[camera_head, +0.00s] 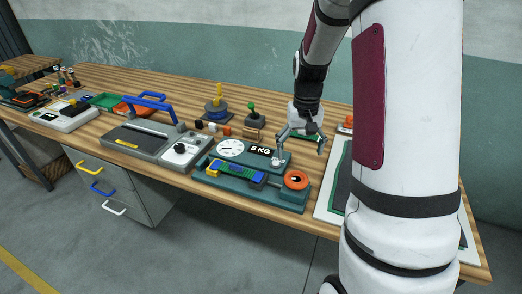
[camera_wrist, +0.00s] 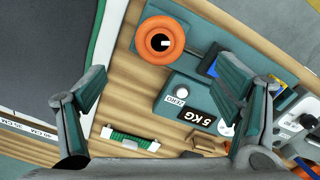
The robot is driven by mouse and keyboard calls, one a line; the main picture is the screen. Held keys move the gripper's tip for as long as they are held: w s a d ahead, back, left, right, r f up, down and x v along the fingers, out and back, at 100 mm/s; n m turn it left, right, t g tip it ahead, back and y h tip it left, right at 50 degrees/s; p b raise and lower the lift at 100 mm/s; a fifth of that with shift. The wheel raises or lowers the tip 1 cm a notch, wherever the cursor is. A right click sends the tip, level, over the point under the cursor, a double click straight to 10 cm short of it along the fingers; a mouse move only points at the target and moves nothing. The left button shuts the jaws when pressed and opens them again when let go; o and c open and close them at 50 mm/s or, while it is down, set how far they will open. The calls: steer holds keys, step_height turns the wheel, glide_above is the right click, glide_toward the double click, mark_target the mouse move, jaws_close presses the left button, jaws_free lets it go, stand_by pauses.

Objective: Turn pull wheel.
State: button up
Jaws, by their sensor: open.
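The orange pull wheel (camera_head: 296,180) sits at the right end of a teal device (camera_head: 235,185) with a round dial and a "5 KG" label. In the wrist view the wheel (camera_wrist: 160,40) is a thick orange ring with a dark centre and a white mark, joined to a dark rod. My gripper (camera_head: 302,141) is open and empty, pointing down above the table behind the device. In the wrist view its two fingers (camera_wrist: 150,92) are wide apart, and the wheel lies beyond them near the top, not between them. Nothing touches the wheel.
A white-framed dark board (camera_head: 331,190) lies right of the device. A green-and-white part (camera_wrist: 130,138) lies on the wood behind it. A grey machine with a blue handle (camera_head: 148,100) and several small tools stand to the left. Bare wood surrounds the device's right end.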

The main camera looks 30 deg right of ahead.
mark_target(296, 178)
steer(key=shift+w, duration=0.1)
stand_by(0.3)
step_height(296, 178, down, 12)
steer(key=b, duration=0.3)
steer(key=shift+b, duration=0.3)
stand_by(0.4)
steer(key=c, duration=1.2)
